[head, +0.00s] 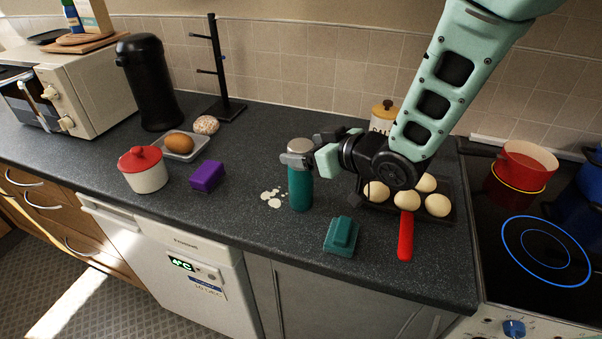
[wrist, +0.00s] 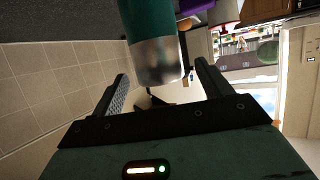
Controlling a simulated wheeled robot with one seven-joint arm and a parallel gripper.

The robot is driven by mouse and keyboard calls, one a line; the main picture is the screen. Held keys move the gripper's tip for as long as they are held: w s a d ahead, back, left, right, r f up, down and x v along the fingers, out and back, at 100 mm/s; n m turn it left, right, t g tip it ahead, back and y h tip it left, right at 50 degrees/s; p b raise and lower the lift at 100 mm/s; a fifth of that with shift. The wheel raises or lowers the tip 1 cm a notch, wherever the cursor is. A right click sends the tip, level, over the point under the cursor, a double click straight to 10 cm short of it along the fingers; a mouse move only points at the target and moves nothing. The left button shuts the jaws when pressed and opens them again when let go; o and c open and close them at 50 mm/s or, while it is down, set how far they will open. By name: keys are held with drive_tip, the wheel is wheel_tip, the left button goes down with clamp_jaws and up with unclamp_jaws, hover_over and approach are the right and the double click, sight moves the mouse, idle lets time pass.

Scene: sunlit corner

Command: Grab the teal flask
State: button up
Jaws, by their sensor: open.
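The teal flask (head: 300,190) stands upright on the dark counter in the head view, left of my gripper. Its body is teal and its cap is silvery metal. In the wrist view, the flask (wrist: 147,22) enters from the top, with its metal cap (wrist: 158,62) between the tips of my open fingers. My gripper (wrist: 160,78) is open, with a visible gap at each side of the cap. In the head view, my gripper (head: 312,150) is level with the cap and partly overlaps it. I cannot tell whether any finger touches it.
A teal sponge-like block (head: 342,236) lies right of the flask, near the counter's front. A tray of pale round items (head: 437,205) and a red-handled tool (head: 405,237) are further right.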

sight(295, 147)
drive_tip(key=shift+p+x, duration=0.7)
drive_tip(key=shift+x, duration=1.35)
drive_tip(key=shift+f, duration=0.15)
drive_tip(key=c, duration=1.4)
drive_tip(key=shift+c, duration=1.2)
